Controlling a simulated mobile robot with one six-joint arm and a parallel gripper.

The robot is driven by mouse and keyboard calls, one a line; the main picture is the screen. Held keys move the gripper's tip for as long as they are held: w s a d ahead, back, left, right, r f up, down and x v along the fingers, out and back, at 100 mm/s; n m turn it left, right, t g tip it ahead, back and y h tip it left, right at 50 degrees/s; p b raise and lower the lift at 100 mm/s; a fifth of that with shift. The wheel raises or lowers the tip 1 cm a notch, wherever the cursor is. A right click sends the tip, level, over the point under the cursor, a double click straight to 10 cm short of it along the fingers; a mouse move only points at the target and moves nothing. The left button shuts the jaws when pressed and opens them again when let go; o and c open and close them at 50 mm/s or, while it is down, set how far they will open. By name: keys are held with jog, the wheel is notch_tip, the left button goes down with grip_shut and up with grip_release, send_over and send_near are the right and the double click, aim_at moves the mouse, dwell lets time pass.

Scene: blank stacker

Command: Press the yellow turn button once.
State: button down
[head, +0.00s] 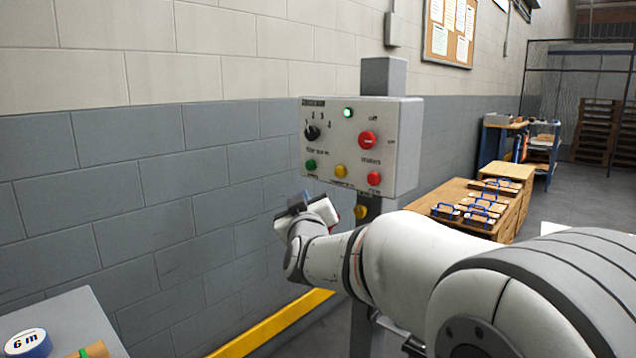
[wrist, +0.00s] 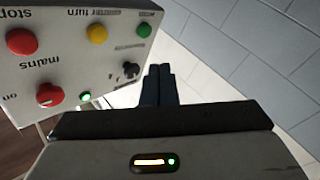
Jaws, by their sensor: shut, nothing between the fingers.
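The yellow turn button (head: 340,171) sits in the bottom row of the grey control box, between a green button (head: 310,164) and a red one (head: 374,179). In the wrist view the box looks upside down, and the yellow button (wrist: 97,34) is at the upper left, under part of the label "turn". My gripper (wrist: 160,72) is shut and empty, its dark fingertips together, to the right of the buttons in that view. In the head view my gripper (head: 297,202) is below and left of the button, apart from it.
The control box (head: 390,110) also carries a black selector (head: 312,132), a lit green lamp (head: 347,113) and a red mains switch (head: 367,140). Another yellow knob (head: 361,211) is below the box. A block wall (head: 150,140) stands behind. A yellow rail (head: 275,322) runs low down.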

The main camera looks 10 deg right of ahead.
aim_at(340, 172)
jog(key=shift+w+d+r+m+t+h, duration=0.1)
jog(key=shift+r+m+t+h, duration=0.05)
jog(key=shift+r+t+h, duration=0.35)
jog(key=shift+w+r+m+t+h, duration=0.15)
jog(key=shift+r+t+h, duration=0.15)
jog(key=shift+r+h, duration=0.3)
jog(key=shift+r, duration=0.1)
jog(key=shift+w+d+b, duration=0.15)
jog(key=shift+w+d, duration=0.7)
jog(key=shift+d, duration=0.35)
jog(key=shift+w+d+b, duration=0.15)
jog(key=shift+w+d, duration=0.7)
jog(key=shift+d, duration=0.3)
jog(key=shift+w+d+b, duration=0.15)
jog(key=shift+w+d, duration=0.7)
jog(key=shift+d, duration=0.35)
jog(key=shift+w+d, duration=0.1)
jog(key=shift+w+d, duration=0.2)
jog(key=shift+d, duration=0.05)
